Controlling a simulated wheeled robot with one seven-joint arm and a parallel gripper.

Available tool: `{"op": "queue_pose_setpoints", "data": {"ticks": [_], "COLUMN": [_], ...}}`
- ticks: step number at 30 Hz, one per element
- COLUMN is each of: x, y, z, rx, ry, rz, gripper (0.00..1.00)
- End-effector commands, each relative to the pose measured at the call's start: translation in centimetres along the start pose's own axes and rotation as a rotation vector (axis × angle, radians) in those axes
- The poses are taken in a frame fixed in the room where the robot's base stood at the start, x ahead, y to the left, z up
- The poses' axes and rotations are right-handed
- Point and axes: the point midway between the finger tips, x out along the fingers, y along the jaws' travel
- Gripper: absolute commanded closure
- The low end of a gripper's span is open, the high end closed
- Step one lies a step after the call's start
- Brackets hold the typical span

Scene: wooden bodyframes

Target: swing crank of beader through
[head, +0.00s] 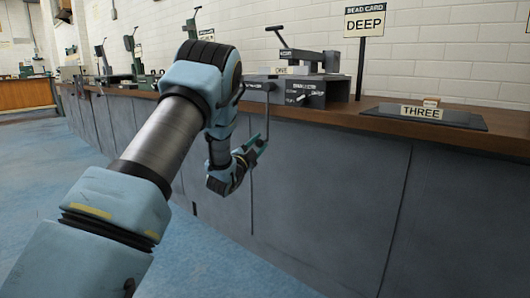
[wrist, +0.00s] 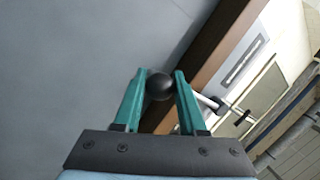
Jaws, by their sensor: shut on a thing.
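The beader (head: 312,88) is a dark grey machine on the bench edge, with a box front and a lever on top. Its crank hangs down in front of the bench as a thin rod (head: 267,108). My gripper (head: 258,150) is at the lower end of that rod, below the bench top. In the wrist view, the teal fingers (wrist: 161,78) are shut on the crank's round black knob (wrist: 160,88). A pale shaft (wrist: 212,102) shows behind the right finger. In the head view, the knob is hidden by my gripper.
The wooden bench top (head: 455,137) runs above grey cabinet fronts (head: 330,200). A dark mat (head: 465,124) with a THREE label (head: 422,112) lies to the right. Other machines (head: 135,60) stand further left. The blue floor (head: 215,265) is clear.

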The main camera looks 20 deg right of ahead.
Motion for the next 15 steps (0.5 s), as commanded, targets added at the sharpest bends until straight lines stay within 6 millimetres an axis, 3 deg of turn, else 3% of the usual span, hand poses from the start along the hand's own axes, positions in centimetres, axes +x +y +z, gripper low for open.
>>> {"op": "queue_pose_setpoints", "data": {"ticks": [15], "x": [1.0], "y": [-2.6], "z": [4.3], "rx": [0.248], "ry": [0.078], "rz": [-0.015], "gripper": [1.00]}}
